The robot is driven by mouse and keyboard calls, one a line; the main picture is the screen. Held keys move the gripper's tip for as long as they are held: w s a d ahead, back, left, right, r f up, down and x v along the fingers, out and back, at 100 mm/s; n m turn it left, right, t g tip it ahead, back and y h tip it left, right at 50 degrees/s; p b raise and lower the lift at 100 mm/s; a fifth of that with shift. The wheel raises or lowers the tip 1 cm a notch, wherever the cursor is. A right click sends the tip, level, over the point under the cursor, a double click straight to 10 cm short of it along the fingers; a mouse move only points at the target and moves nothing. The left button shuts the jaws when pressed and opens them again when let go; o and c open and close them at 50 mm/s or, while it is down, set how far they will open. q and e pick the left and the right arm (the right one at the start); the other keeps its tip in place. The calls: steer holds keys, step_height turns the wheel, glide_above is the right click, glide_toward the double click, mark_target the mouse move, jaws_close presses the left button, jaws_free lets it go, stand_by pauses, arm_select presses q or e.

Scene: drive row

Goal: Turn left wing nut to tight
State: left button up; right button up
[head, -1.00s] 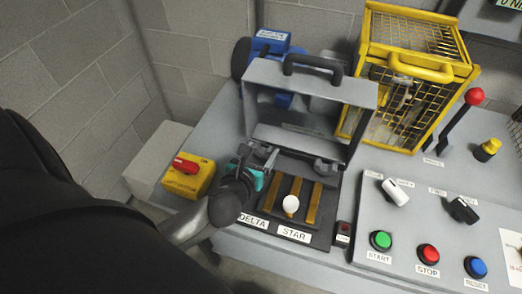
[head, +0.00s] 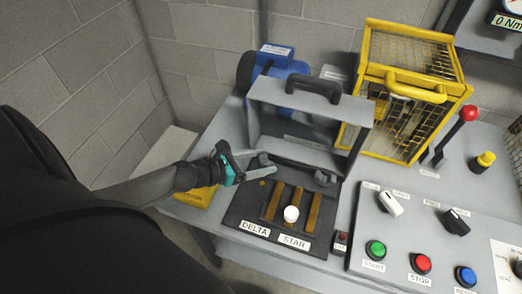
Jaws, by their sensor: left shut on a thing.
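The left wing nut (head: 262,161) is a dark grey piece at the left of the black terminal board, below the raised grey cover. My left gripper (head: 247,163), with teal parts, reaches in from the left and is shut on it; the jaws hide part of the nut. The right wing nut (head: 325,178) sits free at the board's right side. How tight the left nut is cannot be told. My right gripper is out of view.
The grey cover (head: 258,92) stands open with a black handle. A yellow mesh cage (head: 412,85) and a blue motor (head: 285,75) stand behind. A yellow box (head: 197,195) is partly under my left arm. A button panel (head: 410,225) lies at right.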

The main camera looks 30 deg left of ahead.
arm_select(q)
steer(key=shift+a+m+g+h, duration=0.1)
steer(key=shift+m+g+h, duration=0.3)
steer(key=shift+m+h, duration=0.2)
steer(key=o, duration=1.4)
steer(key=shift+w, duration=0.1)
steer(key=shift+c, duration=0.2)
steer(key=p+v, duration=0.2)
steer(key=v, duration=1.3)
steer(key=shift+a, duration=0.1)
steer(key=shift+f, duration=0.1)
